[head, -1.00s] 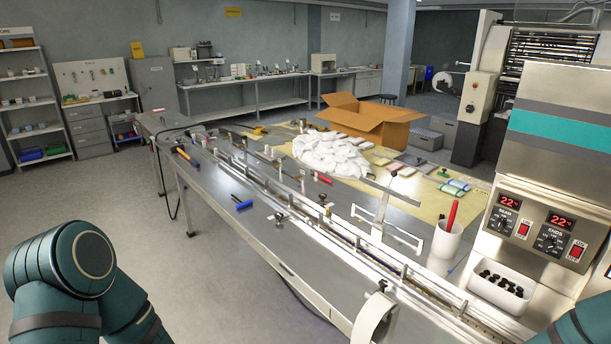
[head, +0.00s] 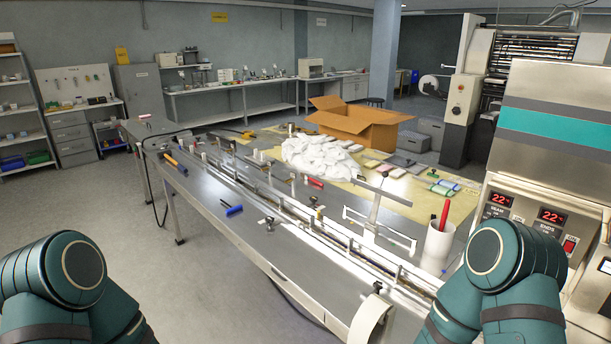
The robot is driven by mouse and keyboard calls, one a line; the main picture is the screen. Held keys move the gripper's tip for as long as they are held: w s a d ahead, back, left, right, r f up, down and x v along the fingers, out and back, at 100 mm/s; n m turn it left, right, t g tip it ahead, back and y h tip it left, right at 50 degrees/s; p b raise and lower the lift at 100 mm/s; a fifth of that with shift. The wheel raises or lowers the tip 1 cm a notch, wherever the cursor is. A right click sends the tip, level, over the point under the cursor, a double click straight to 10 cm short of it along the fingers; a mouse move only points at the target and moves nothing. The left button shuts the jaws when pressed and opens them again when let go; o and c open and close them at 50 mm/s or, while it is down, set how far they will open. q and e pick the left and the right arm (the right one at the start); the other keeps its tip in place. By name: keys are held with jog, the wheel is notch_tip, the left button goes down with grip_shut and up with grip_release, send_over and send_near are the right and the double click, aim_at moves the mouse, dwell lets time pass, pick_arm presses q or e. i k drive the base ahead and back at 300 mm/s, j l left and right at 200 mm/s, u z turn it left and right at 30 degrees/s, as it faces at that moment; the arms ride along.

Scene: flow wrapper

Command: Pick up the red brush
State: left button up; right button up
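Two red things show in the head view. One short red thing (head: 315,183) lies on the long steel table, in front of the white cloth heap. A red stick-shaped thing (head: 445,214) stands upright in a white cup (head: 437,247) at the table's right end. I cannot tell for sure which is the red brush; both are small here. Only teal parts of my arms show at the lower left and lower right. Neither of my grippers is in view.
The table (head: 190,196) carries a conveyor rail along its length. A blue-handled tool (head: 231,209) lies near its front edge. A white cloth heap (head: 318,152) and an open cardboard box (head: 362,124) are behind. A steel machine (head: 555,130) stands right. Floor is clear at left.

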aim_at(307, 177)
jog(key=i+j+z, duration=0.15)
jog(key=j, duration=0.2)
jog(key=i+j+z, duration=0.15)
jog(key=j, duration=0.25)
jog(key=i+j+z, duration=0.15)
jog(key=j, duration=0.2)
jog(key=i+j+z, duration=0.15)
jog(key=j, duration=0.25)
jog(key=j+z, duration=0.15)
jog(key=j, duration=0.3)
jog(key=z, duration=1.1)
jog(key=u, duration=1.2)
jog(key=i+j+z, duration=0.1)
jog(key=z, duration=1.05)
